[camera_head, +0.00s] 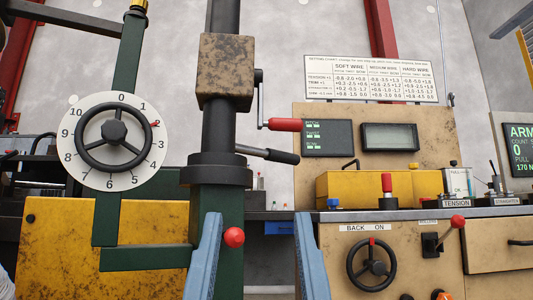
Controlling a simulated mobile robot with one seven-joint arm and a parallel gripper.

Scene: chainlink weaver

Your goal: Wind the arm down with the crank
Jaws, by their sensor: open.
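A black lever (268,154) sticks out to the right below, from near the collar. I cannot tell which part is the arm. My gripper (258,216) shows as two blue-grey fingers rising from the bottom edge. It is open and empty, and in the picture it lies below the crank and lever.
A numbered dial with a black handwheel (114,131) stands left on a green post. A red ball knob (234,237) shows between my fingers. At right, a bench panel (420,213) carries levers, a smaller handwheel (371,265) and a yellow box (350,188).

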